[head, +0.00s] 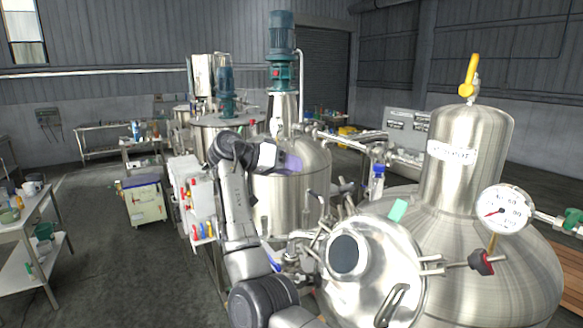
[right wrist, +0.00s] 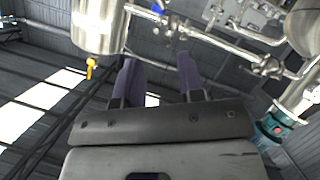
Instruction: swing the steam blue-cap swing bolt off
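A round steel lid (head: 375,268) with a dark round window sits on the near steel tank (head: 500,270) at the lower right, with bolts and clamps around its rim. A small upright part with a blue cap (head: 378,170) stands behind the lid; I cannot tell whether it is the steam blue-cap swing bolt. My right gripper (head: 292,162) is up and left of the lid, in front of the middle tank, apart from the lid. Its two purple fingers stand apart with nothing between them in the right wrist view (right wrist: 158,68). My left gripper is out of view.
A pressure gauge (head: 502,210) and a dark red knob (head: 482,262) stick out at the right of the lid. A yellow-handled valve (head: 469,76) tops the near tank. The middle tank (head: 285,205) carries a teal motor (head: 282,35). Open floor lies left.

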